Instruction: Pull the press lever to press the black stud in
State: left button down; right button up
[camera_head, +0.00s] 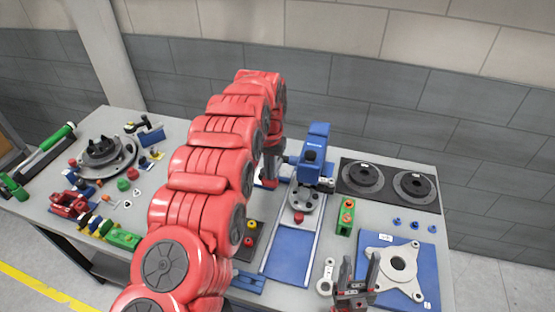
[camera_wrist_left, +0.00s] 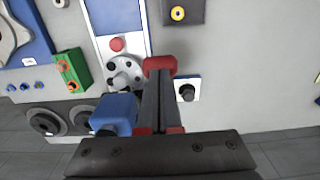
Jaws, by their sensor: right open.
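The blue press (camera_head: 313,150) stands on a blue and white base (camera_head: 290,255); its blue head (camera_wrist_left: 113,112) also shows in the left wrist view. A grey round flange with holes (camera_head: 304,200) sits under the head. My left gripper (camera_wrist_left: 160,72) is beside the press, its fingers close together at a red grip (camera_wrist_left: 160,64), which looks like the lever's end; most of the lever is hidden. A black round piece (camera_wrist_left: 187,92) sits on a white plate beside it; I cannot tell if it is the stud. My right gripper (camera_head: 359,270) is open and empty at the front.
A green block (camera_head: 345,217), a blue plate with a silver bracket (camera_head: 425,285) and black discs (camera_head: 362,177) lie right of the press. A grey link (camera_head: 327,277) lies close to my right gripper. Small parts crowd the table's left. My red left arm hides the middle.

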pick_arm(q)
notch_tip(320, 180, up, 8)
jog(key=w+p, duration=0.1)
jog(key=p, duration=0.1)
jog(key=shift+p, duration=0.35)
jog(key=shift+d+f, duration=0.1)
jog(key=shift+f, duration=0.05)
